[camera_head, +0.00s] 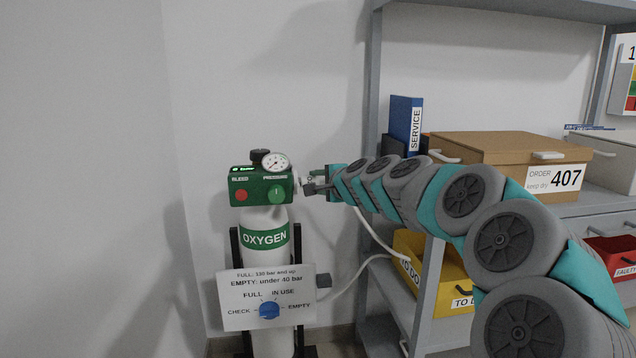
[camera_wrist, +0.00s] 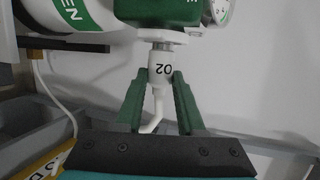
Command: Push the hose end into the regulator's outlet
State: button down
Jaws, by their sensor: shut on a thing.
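The green regulator (camera_head: 258,188) sits on top of the white oxygen cylinder (camera_head: 265,222), with a gauge, a red BLEED button and a green PRESSURE knob. My gripper (camera_head: 312,189) is at its right side. In the wrist view my gripper (camera_wrist: 160,80) is shut on the white hose end (camera_wrist: 160,69), marked O2, with one green finger on each side. The hose end points at the regulator's outlet (camera_wrist: 163,45), a metal stub under a white plate. They are in line and appear to touch; I cannot tell how deep the hose end sits. The white hose (camera_wrist: 156,107) bends away between the fingers.
A white sign with a blue dial (camera_head: 269,309) hangs before the cylinder. The shelf rack (camera_head: 373,100) on the right holds a blue SERVICE binder (camera_head: 405,122), a cardboard box (camera_head: 505,150) and a yellow bin (camera_head: 455,270). The wall left of the regulator is clear.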

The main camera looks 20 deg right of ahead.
jog(key=shift+a, duration=0.15)
jog(key=shift+c, duration=2.2)
grip_release()
jog(key=shift+a, duration=0.1)
